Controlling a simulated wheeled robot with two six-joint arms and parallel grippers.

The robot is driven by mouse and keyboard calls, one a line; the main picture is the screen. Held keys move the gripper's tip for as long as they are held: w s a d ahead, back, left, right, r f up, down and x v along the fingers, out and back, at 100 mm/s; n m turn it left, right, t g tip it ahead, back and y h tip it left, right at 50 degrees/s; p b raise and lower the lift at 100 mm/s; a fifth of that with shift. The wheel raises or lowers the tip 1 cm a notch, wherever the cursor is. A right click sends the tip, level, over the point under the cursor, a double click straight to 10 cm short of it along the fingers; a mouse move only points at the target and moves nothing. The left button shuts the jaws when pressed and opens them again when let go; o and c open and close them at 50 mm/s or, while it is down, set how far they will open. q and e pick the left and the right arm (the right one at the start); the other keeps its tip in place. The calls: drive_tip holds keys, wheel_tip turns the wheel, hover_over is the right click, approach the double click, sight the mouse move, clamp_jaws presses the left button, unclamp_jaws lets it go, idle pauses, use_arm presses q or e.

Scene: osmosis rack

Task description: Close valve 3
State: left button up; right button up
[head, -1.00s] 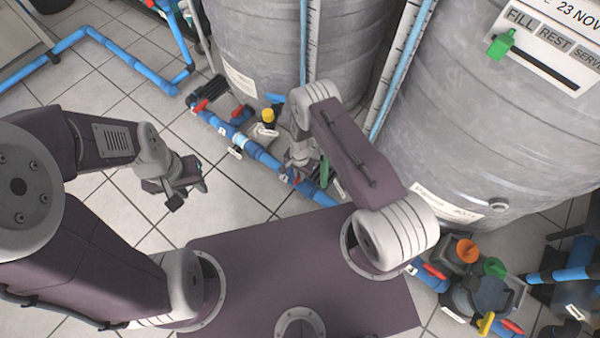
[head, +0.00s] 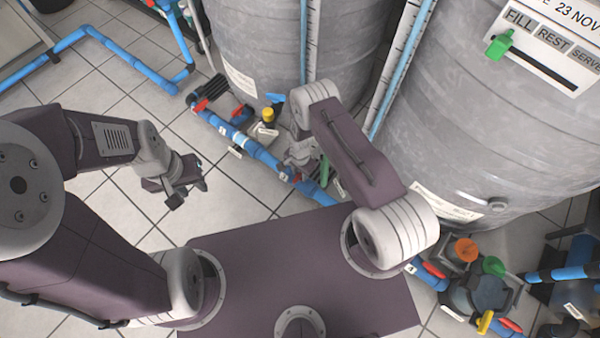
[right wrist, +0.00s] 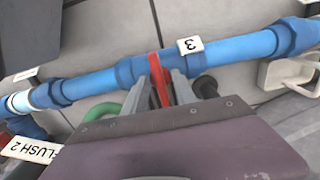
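Valve 3 sits on a blue pipe, marked by a white "3" tag (right wrist: 190,45). Its red handle (right wrist: 158,82) lies crosswise to the pipe in the right wrist view. My right gripper (right wrist: 161,78) has one grey finger close on each side of this handle and looks shut on it. In the head view my right gripper (head: 300,165) is down at the pipe, and its fingers and the handle are mostly hidden there. My left gripper (head: 188,194) hangs empty over the floor tiles, its fingers apart.
The blue pipe (head: 262,157) runs along the floor before two big grey tanks (head: 470,110). Other red handles (head: 238,112) and a yellow knob (head: 267,115) stand further along it. A green hose or handle (right wrist: 103,111) and a "FLUSH 2" tag (right wrist: 32,150) lie close by.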

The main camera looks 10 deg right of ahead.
sight(300, 173)
wheel_tip(300, 173, up, 9)
drive_tip(key=p, duration=0.6)
idle(0.3)
